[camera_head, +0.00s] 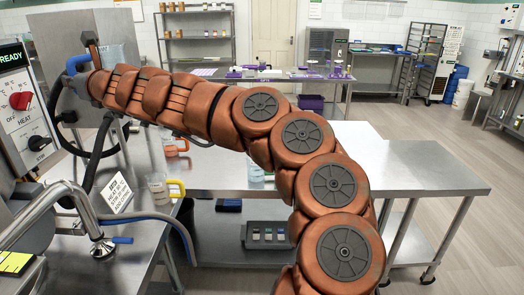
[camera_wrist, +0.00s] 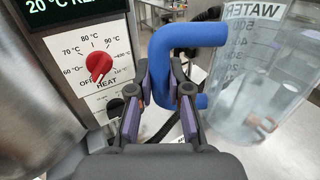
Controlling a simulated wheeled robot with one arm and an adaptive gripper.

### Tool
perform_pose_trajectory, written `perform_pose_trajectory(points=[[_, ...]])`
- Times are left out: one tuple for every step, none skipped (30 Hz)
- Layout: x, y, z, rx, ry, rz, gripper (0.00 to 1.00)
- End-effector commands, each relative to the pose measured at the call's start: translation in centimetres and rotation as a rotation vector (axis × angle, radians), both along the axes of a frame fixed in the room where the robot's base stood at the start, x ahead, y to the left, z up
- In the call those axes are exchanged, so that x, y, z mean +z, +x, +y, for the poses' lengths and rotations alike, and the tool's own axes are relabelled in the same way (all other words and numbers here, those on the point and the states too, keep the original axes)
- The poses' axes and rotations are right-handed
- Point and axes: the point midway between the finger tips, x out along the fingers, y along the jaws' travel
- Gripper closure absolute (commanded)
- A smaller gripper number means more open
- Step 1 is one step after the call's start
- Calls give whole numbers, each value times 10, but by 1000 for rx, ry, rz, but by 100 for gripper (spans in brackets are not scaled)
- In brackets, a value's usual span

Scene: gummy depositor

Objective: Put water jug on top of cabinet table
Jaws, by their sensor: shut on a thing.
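The water jug (camera_wrist: 262,75) is clear, with a "WATER" label and volume marks, and has a blue handle (camera_wrist: 188,36). My gripper (camera_wrist: 166,80) is shut on that handle, and the jug hangs to its right in the wrist view. In the head view the jug (camera_head: 121,53) is at the upper left beside the control panel, partly hidden by my arm. Its blue handle (camera_head: 76,65) shows there too. Which surface is the cabinet table I cannot tell; a steel table (camera_head: 425,165) stands in the middle and right, its top partly hidden by my arm.
The control panel (camera_head: 20,105) with a red knob stands close to my gripper. Jugs with an orange handle (camera_head: 182,146) and a yellow handle (camera_head: 176,187) stand on the left steel surface, near a small sign (camera_head: 112,193). The right end of the middle table is clear.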

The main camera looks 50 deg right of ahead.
Motion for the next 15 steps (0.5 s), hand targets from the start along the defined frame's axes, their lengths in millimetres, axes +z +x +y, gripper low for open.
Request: perform_pose_trajectory(points=[[-14,1,-7,2,2,2,100],[-21,2,-11,5,2,2,100],[-30,2,-17,9,2,2,100],[-36,3,-20,13,3,2,100],[-41,3,-24,16,0,2,100],[-48,3,-27,18,0,2,100],[-52,3,-30,19,0,3,100],[-56,3,-33,22,0,3,100],[-61,3,-37,24,-1,2,100],[-65,3,-39,28,-2,1,100],[-69,3,-42,29,-2,0,100],[-75,3,-46,31,-2,2,100],[-81,2,-50,31,-2,3,100],[-86,2,-53,34,-2,3,100],[-94,2,-58,39,-1,3,100]])
